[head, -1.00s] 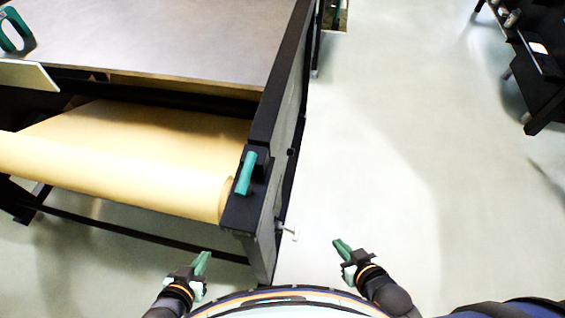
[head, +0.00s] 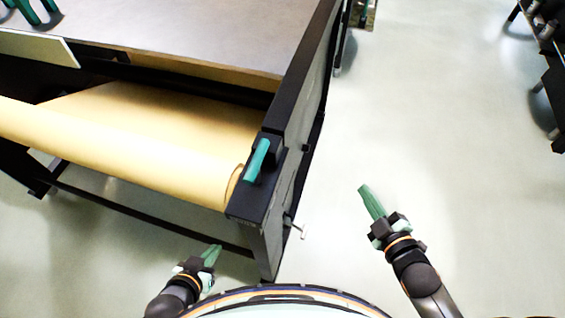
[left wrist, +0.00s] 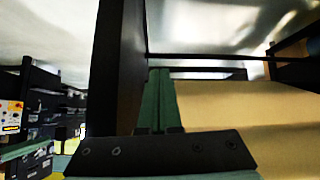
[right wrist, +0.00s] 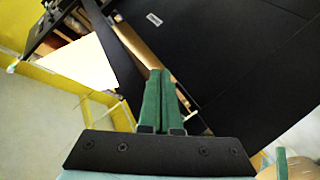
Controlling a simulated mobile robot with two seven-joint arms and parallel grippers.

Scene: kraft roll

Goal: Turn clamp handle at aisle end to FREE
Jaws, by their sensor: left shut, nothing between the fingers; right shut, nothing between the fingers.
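The teal clamp handle (head: 258,160) sits on a black block at the near right corner of the bench, at the end of the kraft paper roll (head: 130,150). The handle points up and slightly right in the head view. My right gripper (head: 370,201) is shut and empty, over the floor to the right of the handle and apart from it. My left gripper (head: 212,255) is shut and empty, low in front of the roll and left of the bench's end post. Its fingers also show in the left wrist view (left wrist: 158,100). The right fingers show in the right wrist view (right wrist: 157,100).
The bench's dark end panel (head: 290,135) runs away from me along the aisle. A small pale T-shaped knob (head: 301,231) sticks out of its side. The aisle floor (head: 430,130) is clear, with dark furniture (head: 548,80) at the far right.

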